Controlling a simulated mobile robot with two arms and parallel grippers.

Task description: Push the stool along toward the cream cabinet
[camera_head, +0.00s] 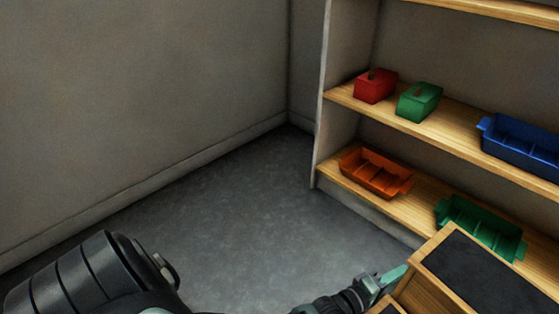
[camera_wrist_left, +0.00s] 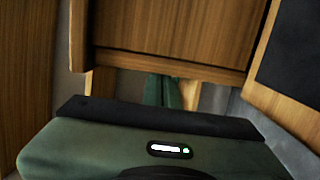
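The wooden piece with a dark top pad, which looks like the stool (camera_head: 432,284), stands at the lower right of the head view, cut off by the frame. Its wood and dark pad also show at the right of the left wrist view (camera_wrist_left: 285,110). My left gripper (camera_head: 394,277) is beside its left side, with greenish fingers close together and nothing seen between them. In the left wrist view the fingertips (camera_wrist_left: 164,91) point at a wooden part; whether they touch it is unclear. My right gripper is out of view. I cannot identify a cream cabinet.
A pale-sided shelf unit (camera_head: 335,75) with wooden shelves stands at the right. It holds a red box (camera_head: 375,88), a green box (camera_head: 419,104), and orange (camera_head: 372,175), green (camera_head: 480,230) and blue (camera_head: 525,146) bins. Grey floor (camera_head: 240,220) is clear up to the walls.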

